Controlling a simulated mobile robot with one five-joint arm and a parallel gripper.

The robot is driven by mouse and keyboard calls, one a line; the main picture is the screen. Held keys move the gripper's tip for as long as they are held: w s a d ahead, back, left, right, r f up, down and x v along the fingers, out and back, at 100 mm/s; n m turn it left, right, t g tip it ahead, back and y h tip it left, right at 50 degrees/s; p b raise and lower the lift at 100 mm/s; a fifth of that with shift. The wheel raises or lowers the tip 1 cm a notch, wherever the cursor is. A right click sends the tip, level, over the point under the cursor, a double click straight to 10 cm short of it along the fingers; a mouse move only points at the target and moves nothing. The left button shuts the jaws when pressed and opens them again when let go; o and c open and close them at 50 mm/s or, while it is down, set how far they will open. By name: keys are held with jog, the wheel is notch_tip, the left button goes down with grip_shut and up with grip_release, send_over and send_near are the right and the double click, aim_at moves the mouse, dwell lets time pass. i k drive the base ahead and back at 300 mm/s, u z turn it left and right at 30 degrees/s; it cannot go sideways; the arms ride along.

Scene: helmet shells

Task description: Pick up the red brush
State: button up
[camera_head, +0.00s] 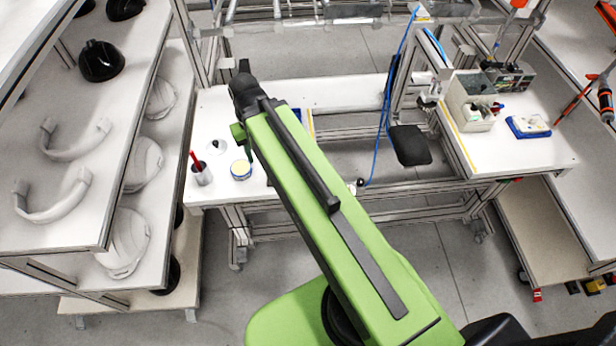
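A thin red brush (195,158) stands tilted in a small whitish cup (203,174) near the left front corner of the white workbench (215,110). Only its red upper part shows; the lower end is hidden in the cup. My green arm reaches from the bottom right up over the bench. Its dark end (243,88) is above the bench, to the right of and beyond the brush, apart from it. The gripper's fingers cannot be made out, so I cannot tell whether they are open or shut.
A round tin (241,170) with a yellowish top and a white round piece (213,146) lie near the cup. A shelf (70,200) with helmets and white curved parts stands close on the left. A second bench (520,150) on the right holds a grey bin (470,102).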

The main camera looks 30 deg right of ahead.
aim_at(191, 153)
jog(key=k, duration=0.7)
jog(key=u, duration=0.15)
jog(key=i, duration=0.9)
jog(key=z, duration=0.2)
jog(key=k, duration=1.5)
jog(key=u, duration=0.3)
jog(key=i, duration=1.05)
